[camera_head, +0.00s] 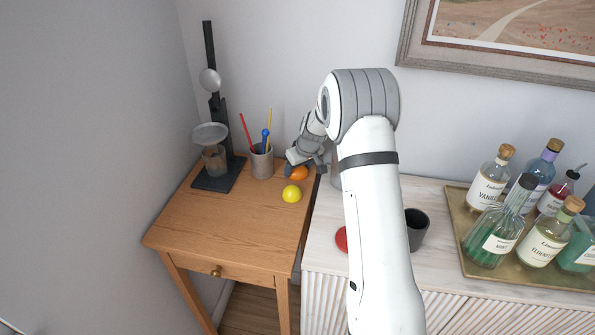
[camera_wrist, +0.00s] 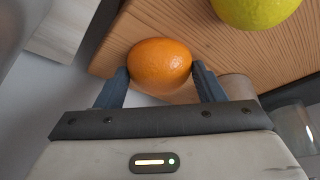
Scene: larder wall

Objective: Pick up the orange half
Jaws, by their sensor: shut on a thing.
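The orange half (camera_head: 299,174) is a small, rounded orange fruit at the back right of the wooden table. It shows large in the wrist view (camera_wrist: 160,62), where only its rounded peel is seen; no cut face shows. My gripper (camera_wrist: 163,80) is shut on it, with one blue-grey finger at each side. In the head view my gripper (camera_head: 300,168) reaches down over it from behind. I cannot tell whether the fruit touches the tabletop or is just above it.
A yellow fruit (camera_head: 291,194) lies just in front on the wooden table (camera_head: 220,222). A cup of pencils (camera_head: 262,163) and a black stand (camera_head: 216,177) are to the left. A white cabinet (camera_head: 440,274) at right bears a dark cup (camera_head: 417,232) and a bottle tray (camera_head: 470,265).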

